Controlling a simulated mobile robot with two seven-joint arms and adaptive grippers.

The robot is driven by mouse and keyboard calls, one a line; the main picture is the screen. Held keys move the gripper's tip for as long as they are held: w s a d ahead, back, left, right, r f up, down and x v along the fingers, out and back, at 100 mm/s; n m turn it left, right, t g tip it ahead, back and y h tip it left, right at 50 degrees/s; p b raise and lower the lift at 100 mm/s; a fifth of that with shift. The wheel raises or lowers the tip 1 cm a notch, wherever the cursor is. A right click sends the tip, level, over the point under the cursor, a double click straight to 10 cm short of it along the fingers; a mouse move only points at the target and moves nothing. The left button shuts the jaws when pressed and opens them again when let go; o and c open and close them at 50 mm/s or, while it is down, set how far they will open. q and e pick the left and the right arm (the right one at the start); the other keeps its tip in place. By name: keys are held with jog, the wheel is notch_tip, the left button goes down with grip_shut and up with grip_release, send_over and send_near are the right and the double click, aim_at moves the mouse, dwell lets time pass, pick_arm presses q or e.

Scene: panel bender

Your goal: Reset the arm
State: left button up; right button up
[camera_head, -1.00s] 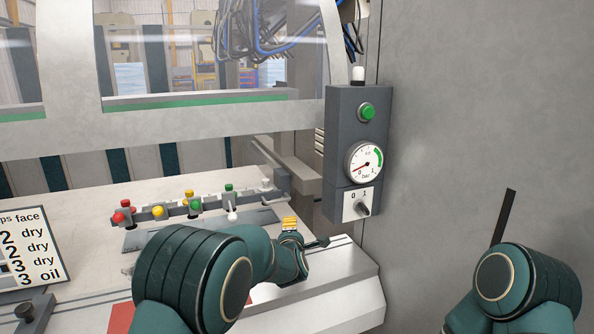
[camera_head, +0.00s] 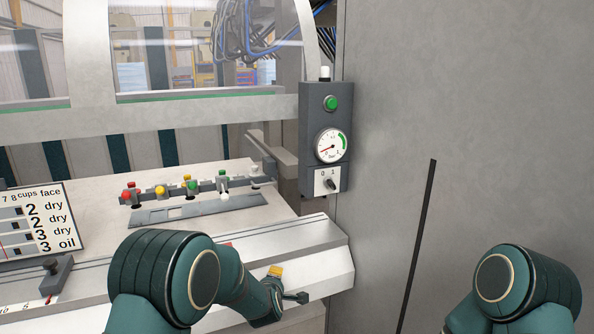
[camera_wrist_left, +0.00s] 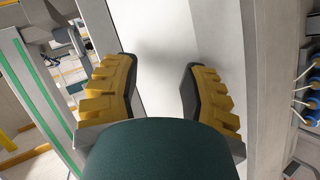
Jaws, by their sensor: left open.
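My left arm comes in from the lower left in the head view. My left gripper (camera_head: 275,285) is small there, with a yellow pad, low over the front ledge (camera_head: 310,255) of the machine. In the left wrist view its two yellow-and-black fingers (camera_wrist_left: 160,85) are spread wide with nothing between them; a pale surface lies beyond. My right arm shows only as a teal link at the lower right, and its gripper is out of the picture.
A grey control box (camera_head: 325,137) with a green button, a gauge and a switch hangs right of the window. A row of coloured valves (camera_head: 190,187) stands on the bench, with a chart (camera_head: 40,222) at left. A grey wall (camera_head: 400,120) fills the right.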

pick_arm(q)
jog(key=s+a+f+m+g+h, duration=0.1)
jog(key=s+a+f+m+g, duration=0.2)
jog(key=s+f, duration=0.6)
jog(key=s+a+f+m+g+h, duration=0.1)
jog(key=s+f+m+g, duration=0.3)
jog(key=s+f, duration=0.5)
jog(key=s+m+g+h, duration=0.1)
jog(key=s+m+g, duration=0.2)
jog(key=s, duration=1.5)
jog(key=m, duration=0.3)
jog(key=shift+s+d+g, duration=0.35)
jog(key=shift+d+g, duration=0.05)
